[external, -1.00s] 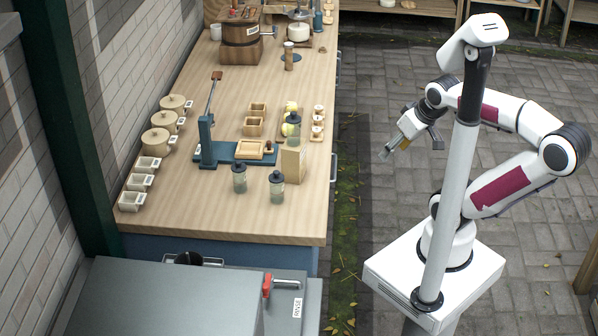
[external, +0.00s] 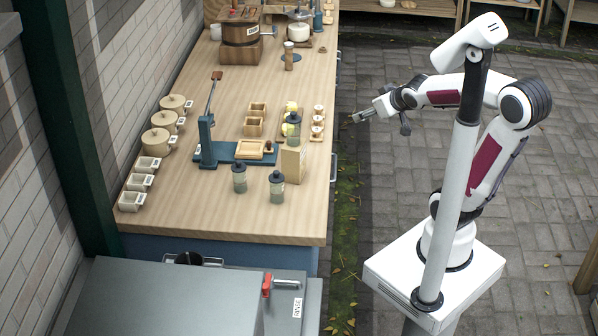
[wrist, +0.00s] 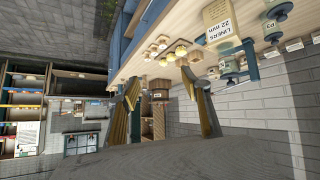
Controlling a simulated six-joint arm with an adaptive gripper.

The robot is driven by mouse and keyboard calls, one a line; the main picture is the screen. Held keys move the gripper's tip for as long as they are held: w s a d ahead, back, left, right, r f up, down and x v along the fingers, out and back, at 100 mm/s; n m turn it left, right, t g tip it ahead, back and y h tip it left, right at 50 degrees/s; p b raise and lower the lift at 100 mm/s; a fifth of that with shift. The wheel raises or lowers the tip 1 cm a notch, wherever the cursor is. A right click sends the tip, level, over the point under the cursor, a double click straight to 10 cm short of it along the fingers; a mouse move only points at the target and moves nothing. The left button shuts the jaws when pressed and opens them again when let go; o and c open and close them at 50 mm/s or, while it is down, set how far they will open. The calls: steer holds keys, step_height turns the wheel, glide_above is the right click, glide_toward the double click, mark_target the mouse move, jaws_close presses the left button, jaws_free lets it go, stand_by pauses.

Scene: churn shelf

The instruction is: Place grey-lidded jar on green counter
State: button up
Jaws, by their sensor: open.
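Several clear jars with dark grey lids stand upright on the wooden worktop. One jar (external: 239,180) is at the front left, another jar (external: 277,188) stands to its right, and a third jar (external: 293,130) is partly hidden behind a tan box. I cannot tell which one the task means. No clearly green counter shows; the worktop (external: 250,220) is pale wood over a blue base. My gripper (external: 357,118) is open and empty, beyond the worktop's right edge and apart from the jars. Its fingers also show in the wrist view (wrist: 160,80), with nothing between them.
The tan liners box (external: 293,160) stands near the right edge, also in the wrist view (wrist: 222,20). A blue lever press (external: 207,140) stands mid-worktop. Lidded pots (external: 160,140) and small bins (external: 140,182) line the left. The front worktop is clear. A grey rinse unit (external: 180,295) is nearest.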

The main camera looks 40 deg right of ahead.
steer(key=w+a+f+n+t+y, duration=0.35)
steer(key=w+a+y, duration=0.55)
steer(key=w, duration=0.3)
steer(key=s+a+f+n+g+y, duration=0.1)
steer(key=s+a+f+n+y, duration=0.1)
steer(key=f, duration=0.3)
steer(key=s+a+f+n+g+y, duration=0.1)
steer(key=s+a+f+n+y, duration=0.1)
steer(key=f, duration=0.3)
steer(key=s+a+f+n+g+y, duration=0.1)
steer(key=s+a+f+n+y, duration=0.2)
steer(key=f, duration=0.3)
steer(key=shift+a+n+y, duration=0.5)
steer(key=shift+a+n, duration=0.05)
steer(key=shift+n, duration=0.1)
steer(key=shift+w+a+r, duration=0.1)
steer(key=shift+x, duration=1.2)
